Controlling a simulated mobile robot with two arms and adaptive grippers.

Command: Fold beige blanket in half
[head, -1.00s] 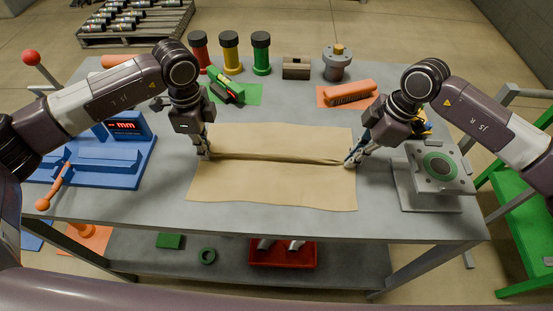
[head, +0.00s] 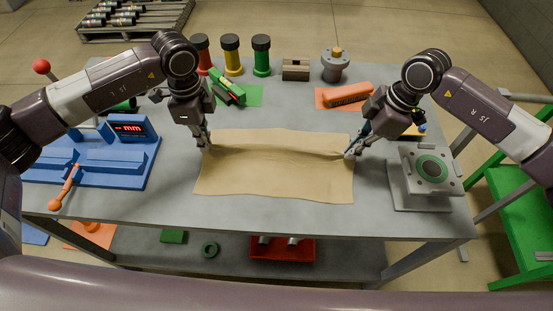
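The beige blanket (head: 275,180) lies spread on the grey table, with a low crease running across it between my two grippers. My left gripper (head: 207,147) points down at the blanket's left edge, and its fingers look closed on the cloth there. My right gripper (head: 350,153) is at the right edge, at about the same depth, and also looks closed on the cloth. The cloth draws in slightly at both grippers. The fingertips are small, and the cloth between them is partly hidden.
A blue device with a display (head: 130,128) stands left, and a grey fixture with a green ring (head: 432,168) stands right. Bare table (head: 270,217) shows in front.

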